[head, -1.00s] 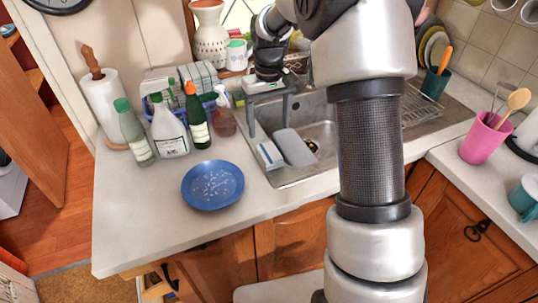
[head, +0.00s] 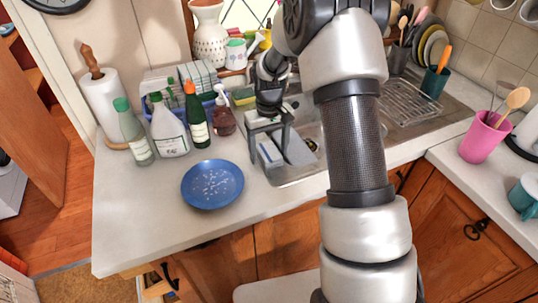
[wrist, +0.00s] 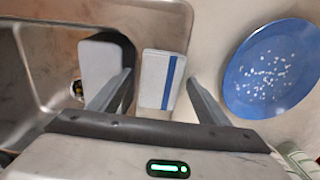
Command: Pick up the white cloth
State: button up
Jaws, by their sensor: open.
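The white cloth (wrist: 167,65) is a small folded rectangle with a blue stripe. In the head view the cloth (head: 268,153) shows near the sink's left rim, between my fingers. My gripper (wrist: 160,77) is open and empty, pointing down with one finger to each side of the cloth. In the head view my gripper (head: 268,150) hangs over the sink's left edge. I cannot tell its exact height above the cloth.
A pale grey rounded object (wrist: 99,62) is close to the left finger, at the sink (head: 310,172). A blue speckled plate (wrist: 272,68) lies to the right. Several bottles, including a dark green one (head: 197,128), stand behind the plate.

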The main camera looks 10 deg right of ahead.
aim_at(269, 151)
jog(key=c, duration=1.1)
jog(key=shift+c, duration=0.2)
jog(key=shift+r, duration=0.15)
notch_tip(269, 151, up, 10)
jog(key=shift+o, duration=1.1)
jog(key=shift+c, duration=0.6)
